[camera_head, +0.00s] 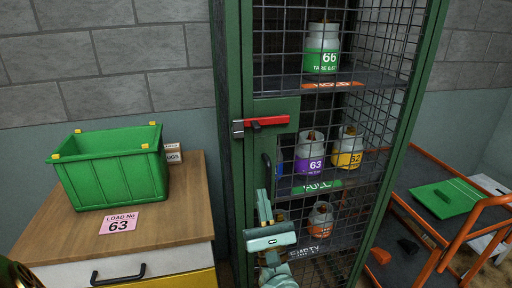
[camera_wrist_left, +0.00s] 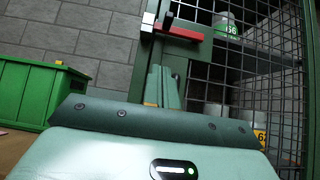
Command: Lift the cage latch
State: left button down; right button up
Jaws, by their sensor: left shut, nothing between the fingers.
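The cage latch (camera_head: 266,122) is a red bar lying level across a green plate on the cage door's left side. It also shows at the top of the left wrist view (camera_wrist_left: 180,30). The green-framed wire-mesh cage (camera_head: 234,60) stands closed in front of me. My left gripper (camera_head: 264,196) is shut and empty, its fingers pointing up, below the latch and apart from it. In the left wrist view the fingers (camera_wrist_left: 156,88) also point up toward the latch. A dark door handle (camera_head: 267,170) is just above the fingertips, partly hidden. My right gripper is not in view.
Several gas cylinders, such as the green one (camera_head: 322,50), stand on shelves behind the mesh. A green crate (camera_head: 112,172) and a "LOAD No 63" card (camera_head: 119,223) are on a wooden-topped cabinet (camera_head: 180,225) at left. An orange-framed cart (camera_head: 440,245) is at right.

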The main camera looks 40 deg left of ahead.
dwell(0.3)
pick_arm(q)
jog(key=p, duration=0.1)
send_near(264, 125)
jog(key=a, duration=0.4)
jog(key=shift+s+a+r+p, duration=0.15)
jog(key=shift+r+p, duration=0.2)
jog(key=shift+r, duration=0.65)
jog(key=shift+s+d+r+p, duration=0.1)
jog(key=shift+r+p, duration=0.2)
jog(key=shift+r, duration=0.7)
